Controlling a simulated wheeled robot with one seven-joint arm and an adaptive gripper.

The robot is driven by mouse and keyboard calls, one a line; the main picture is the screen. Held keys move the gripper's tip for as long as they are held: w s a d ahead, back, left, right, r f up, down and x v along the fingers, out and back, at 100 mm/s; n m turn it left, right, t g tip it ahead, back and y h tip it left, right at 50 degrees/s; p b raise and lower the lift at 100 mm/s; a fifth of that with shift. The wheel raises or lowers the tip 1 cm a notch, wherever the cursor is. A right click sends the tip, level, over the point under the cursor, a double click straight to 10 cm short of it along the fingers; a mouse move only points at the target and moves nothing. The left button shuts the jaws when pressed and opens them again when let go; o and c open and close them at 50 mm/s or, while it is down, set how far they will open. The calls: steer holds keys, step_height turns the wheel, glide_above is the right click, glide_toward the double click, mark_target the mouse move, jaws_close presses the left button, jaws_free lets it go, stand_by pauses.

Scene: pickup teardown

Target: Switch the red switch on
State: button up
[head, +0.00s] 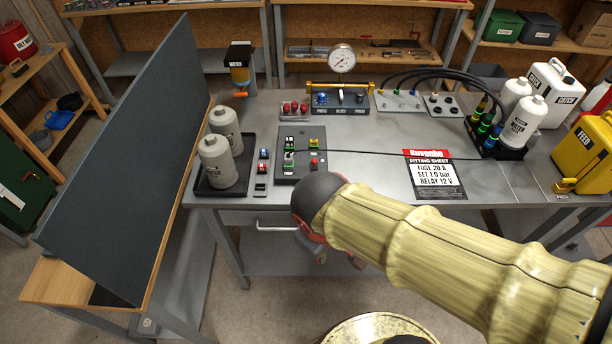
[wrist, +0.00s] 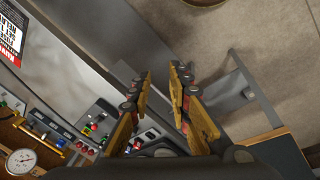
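A dark control box (head: 290,168) with green, yellow and red parts lies on the grey workbench. A small red part (head: 314,162) shows at its right side. Left of the box is a column of small switches (head: 263,168), with blue and red bits; which one is the red switch, and its on or off position, is too small to tell. In the wrist view the control box (wrist: 97,122) is left of the fingers. My gripper (wrist: 164,73) is open and empty, above the bench's front edge and floor. In the head view my arm mostly hides it.
Two grey bottles stand in a black tray (head: 243,182) left of the switches. A thin black cable (head: 380,154) crosses the bench to a connector block. A fitting sheet (head: 435,175) lies at the right. A tall dark panel (head: 130,170) stands at the left.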

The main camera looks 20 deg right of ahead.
steer(key=f+n, duration=0.1)
steer(key=f, duration=0.1)
steer(key=w+f+n+h, duration=0.1)
steer(key=n, duration=0.1)
steer(key=w+f+n+h+b, duration=0.1)
steer(key=f, duration=0.1)
steer(key=shift+w+a+f+n, duration=0.1)
steer(key=shift+a+f+n, duration=0.1)
steer(key=shift+f+n, duration=0.1)
steer(key=shift+c, duration=1.2)
steer(key=w+f+n+t+h, duration=0.1)
steer(key=w+n, duration=0.1)
steer(key=w+f+n+t+h, duration=0.1)
steer(key=w+n, duration=0.1)
steer(key=n, duration=0.1)
steer(key=w+a+f+n+h+b, duration=0.1)
steer(key=w+f+n, duration=0.1)
steer(key=shift+a+f+t, duration=0.1)
steer(key=shift+t, duration=0.3)
jaws_close()
steer(key=w+a+r+n+t, duration=0.1)
steer(key=w+r+n+t, duration=0.1)
steer(key=w+n, duration=0.2)
steer(key=w+a+r+n+t+h, duration=0.1)
steer(key=w+r+n+t, duration=0.1)
steer(key=w+n+t, duration=0.1)
steer(key=w+n, duration=0.1)
steer(key=w, duration=0.1)
steer(key=shift+w+a+n, duration=0.3)
steer(key=shift+w, duration=0.05)
